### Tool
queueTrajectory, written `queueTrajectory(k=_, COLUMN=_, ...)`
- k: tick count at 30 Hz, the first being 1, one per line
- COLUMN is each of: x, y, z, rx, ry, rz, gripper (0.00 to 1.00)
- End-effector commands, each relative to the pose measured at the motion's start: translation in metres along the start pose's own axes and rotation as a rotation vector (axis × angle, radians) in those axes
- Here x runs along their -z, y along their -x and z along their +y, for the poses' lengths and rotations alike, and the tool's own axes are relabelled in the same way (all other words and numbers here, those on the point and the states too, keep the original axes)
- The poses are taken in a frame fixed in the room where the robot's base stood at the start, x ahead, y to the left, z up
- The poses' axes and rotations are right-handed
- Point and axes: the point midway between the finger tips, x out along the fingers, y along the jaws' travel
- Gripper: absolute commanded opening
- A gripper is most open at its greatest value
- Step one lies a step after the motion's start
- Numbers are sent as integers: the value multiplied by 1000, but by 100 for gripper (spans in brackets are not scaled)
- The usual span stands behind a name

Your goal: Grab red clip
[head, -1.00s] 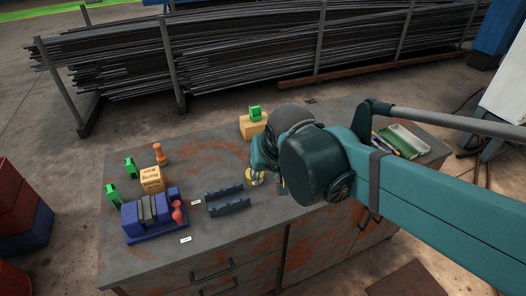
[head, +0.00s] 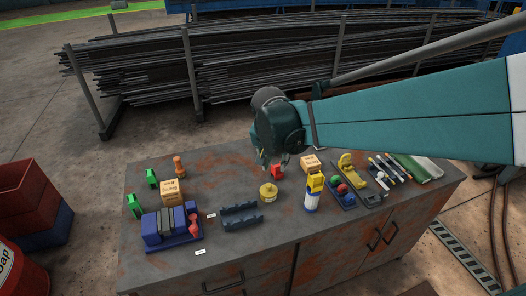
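A small red clip (head: 277,173) shows near the middle of the worktable in the head view. My gripper (head: 267,162) hangs just above and to the left of it in the picture, pointing down. The fingers are small and dark against the tabletop. I cannot tell whether they are open or shut, or whether they touch the clip.
A yellow round part (head: 268,192) stands in front of the clip. A wooden box (head: 311,164) and a yellow-and-white bottle (head: 313,193) stand to the right. A dark notched rack (head: 242,216) and a blue holder (head: 171,228) lie left. Two green clips (head: 152,178) stand far left.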

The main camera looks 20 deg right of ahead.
Motion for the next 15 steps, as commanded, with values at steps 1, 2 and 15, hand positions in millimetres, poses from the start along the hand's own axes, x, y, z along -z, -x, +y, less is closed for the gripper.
queueTrajectory(k=1, x=7, y=-1, z=-4, rx=-11, ry=-22, rz=-1, gripper=27)
queueTrajectory(k=2, x=10, y=-4, z=-6, rx=-18, ry=-35, rz=-2, gripper=27)
queueTrajectory(k=15, x=46, y=-40, z=-30, rx=-125, ry=-246, rz=-6, gripper=27)
